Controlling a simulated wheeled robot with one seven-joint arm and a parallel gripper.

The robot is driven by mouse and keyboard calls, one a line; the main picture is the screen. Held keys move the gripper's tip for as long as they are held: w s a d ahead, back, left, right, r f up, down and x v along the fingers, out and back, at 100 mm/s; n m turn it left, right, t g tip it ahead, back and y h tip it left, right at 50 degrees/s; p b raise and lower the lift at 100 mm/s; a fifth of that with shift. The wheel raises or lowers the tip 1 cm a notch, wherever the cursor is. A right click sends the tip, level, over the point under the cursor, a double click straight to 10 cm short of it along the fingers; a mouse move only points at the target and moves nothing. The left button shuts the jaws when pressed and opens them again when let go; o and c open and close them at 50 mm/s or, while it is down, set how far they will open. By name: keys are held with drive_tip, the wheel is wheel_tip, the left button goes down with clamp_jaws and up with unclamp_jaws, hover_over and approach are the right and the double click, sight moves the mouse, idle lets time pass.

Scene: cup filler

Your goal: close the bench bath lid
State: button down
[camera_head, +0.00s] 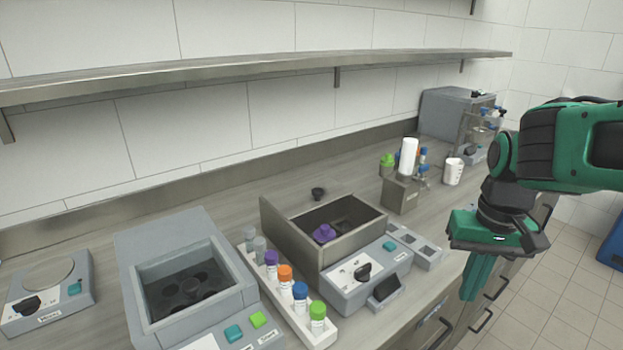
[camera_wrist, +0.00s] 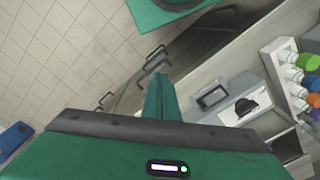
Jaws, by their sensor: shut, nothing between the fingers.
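The unit that looks like the bench bath (camera_head: 283,238) stands mid-bench, a steel-walled open box with a grey front panel and a black dial (camera_head: 362,271). Its top is open, and a purple-capped item (camera_head: 324,234) and a dark round part show inside. I cannot make out its lid clearly; a small black knob (camera_head: 318,193) shows just behind the box. My gripper (camera_head: 478,280) is shut and empty, pointing down to the right of the bath, near the bench's front edge, apart from it. In the wrist view my gripper (camera_wrist: 159,97) is beside the bath's front panel (camera_wrist: 238,100).
A white rack (camera_head: 316,333) of coloured-cap tubes stands left of the bath. A grey unit with round wells (camera_head: 225,310) and a small dial device (camera_head: 75,311) are further left. A white beaker (camera_head: 453,172) and grey machine (camera_head: 445,112) stand at the back right. A steel shelf (camera_head: 250,66) overhangs the bench.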

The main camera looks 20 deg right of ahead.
drive_tip(key=w+r+n, duration=0.1)
drive_tip(key=w+r, duration=0.3)
drive_tip(key=w, duration=0.4)
wheel_tip(320, 180, up, 12)
drive_tip(key=n+t, duration=0.4)
drive_tip(key=n, duration=0.3)
hover_over(310, 193)
drive_tip(key=s, duration=0.1)
drive_tip(key=shift+y, duration=0.3)
drive_tip(key=x, duration=0.9)
drive_tip(key=shift+s+f, duration=0.1)
drive_tip(key=shift+f, duration=0.2)
drive_tip(key=shift+s+d+f, duration=0.1)
drive_tip(key=shift+f, duration=0.25)
drive_tip(key=shift+s+d+f, duration=0.1)
drive_tip(key=shift+s+d, duration=0.05)
drive_tip(key=shift+s, duration=0.7)
drive_tip(key=shift+s+d+f, duration=0.1)
drive_tip(key=shift+s+d, duration=0.05)
drive_tip(key=shift+s, duration=0.75)
